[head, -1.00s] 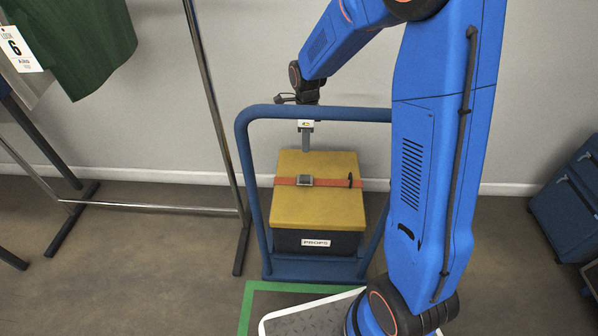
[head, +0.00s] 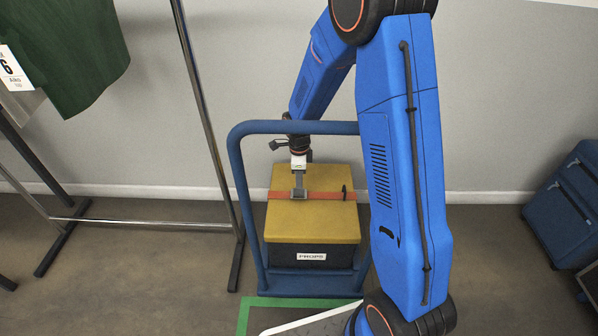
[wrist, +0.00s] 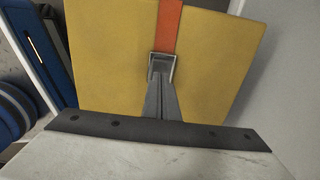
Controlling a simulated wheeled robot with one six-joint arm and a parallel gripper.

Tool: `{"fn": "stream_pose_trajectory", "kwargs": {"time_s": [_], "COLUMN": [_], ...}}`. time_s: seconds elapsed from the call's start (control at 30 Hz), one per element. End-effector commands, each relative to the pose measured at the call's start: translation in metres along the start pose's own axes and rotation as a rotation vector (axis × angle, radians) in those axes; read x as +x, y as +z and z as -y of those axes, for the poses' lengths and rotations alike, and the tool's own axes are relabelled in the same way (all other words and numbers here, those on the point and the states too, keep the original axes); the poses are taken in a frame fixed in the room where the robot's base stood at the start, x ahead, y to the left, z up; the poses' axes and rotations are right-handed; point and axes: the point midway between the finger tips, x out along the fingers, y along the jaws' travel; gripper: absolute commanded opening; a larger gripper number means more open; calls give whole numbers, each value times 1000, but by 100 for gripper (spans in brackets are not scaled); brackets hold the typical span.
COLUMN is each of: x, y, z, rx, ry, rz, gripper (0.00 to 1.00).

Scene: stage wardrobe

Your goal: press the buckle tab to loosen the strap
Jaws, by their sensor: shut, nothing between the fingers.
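The props box, with a yellow lid (head: 315,226) and a dark body, sits on the blue trolley (head: 232,165). An orange strap (head: 325,196) runs across the lid, with a metal buckle (head: 299,194) on its left part. My gripper (head: 299,188) is shut and points down at the buckle, with nothing held. In the wrist view the shut fingertips (wrist: 160,78) overlap the buckle frame (wrist: 174,66) and hide most of its tab. I cannot tell whether they touch it. The strap (wrist: 170,25) leads away from the buckle there.
A clothes rail (head: 205,110) with a green garment (head: 75,50) stands to the left. Blue cases (head: 565,210) stand at the right. Green tape (head: 243,318) marks the floor in front.

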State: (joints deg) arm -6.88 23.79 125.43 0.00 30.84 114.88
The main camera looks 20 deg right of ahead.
Motion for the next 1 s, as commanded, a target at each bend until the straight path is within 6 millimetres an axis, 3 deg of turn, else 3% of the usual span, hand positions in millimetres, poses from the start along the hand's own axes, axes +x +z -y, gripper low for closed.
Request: {"fn": "stream_pose_trajectory", "kwargs": {"time_s": [0.2,0.7,1.0], "x": [21,27,48], "y": [0,0,0], "z": [0,0,0], "rx": [0,0,0], "ry": [0,-1,1], "rz": [0,0,-1], "gripper": [0,0,0]}}
